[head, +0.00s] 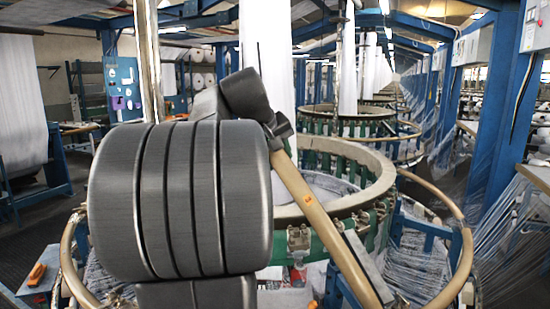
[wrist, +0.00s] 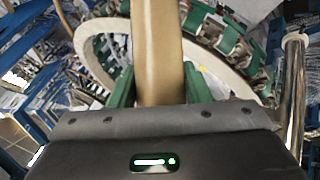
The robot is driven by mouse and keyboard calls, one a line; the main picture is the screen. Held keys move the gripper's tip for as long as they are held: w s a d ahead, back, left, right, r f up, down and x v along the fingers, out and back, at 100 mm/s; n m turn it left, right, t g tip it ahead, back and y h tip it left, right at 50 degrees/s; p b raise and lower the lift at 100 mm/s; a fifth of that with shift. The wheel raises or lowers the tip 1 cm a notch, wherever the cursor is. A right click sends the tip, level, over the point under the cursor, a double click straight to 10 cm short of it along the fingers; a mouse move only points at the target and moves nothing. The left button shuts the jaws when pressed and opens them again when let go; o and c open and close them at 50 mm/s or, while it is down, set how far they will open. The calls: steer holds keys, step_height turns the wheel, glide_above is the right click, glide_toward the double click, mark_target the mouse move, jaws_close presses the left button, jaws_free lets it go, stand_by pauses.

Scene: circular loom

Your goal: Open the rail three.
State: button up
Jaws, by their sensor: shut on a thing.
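A tan rail (head: 312,210) with a small orange mark slants across the front of the near circular loom in the head view. In the wrist view the rail (wrist: 157,45) runs straight up from between the green fingers of my gripper (wrist: 157,88). My gripper (head: 278,130) is shut on the upper end of this rail in the head view, partly hidden behind my grey arm. I see no number on the rail, so I cannot tell from a label that it is rail three.
The near loom's pale ring (head: 362,165) with green segments stands behind the rail. Another curved tan rail (head: 455,212) rounds its right side. A blue post (head: 505,110) and white threads stand at the right.

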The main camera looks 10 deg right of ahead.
steer(key=shift+f, duration=0.15)
steer(key=o, duration=1.4)
steer(key=shift+d, duration=0.1)
steer(key=b+v, duration=0.1)
steer(key=v, duration=1.3)
steer(key=shift+w+d, duration=0.1)
steer(key=x, duration=0.7)
steer(key=shift+w+f, duration=0.15)
steer(key=shift+f, duration=0.2)
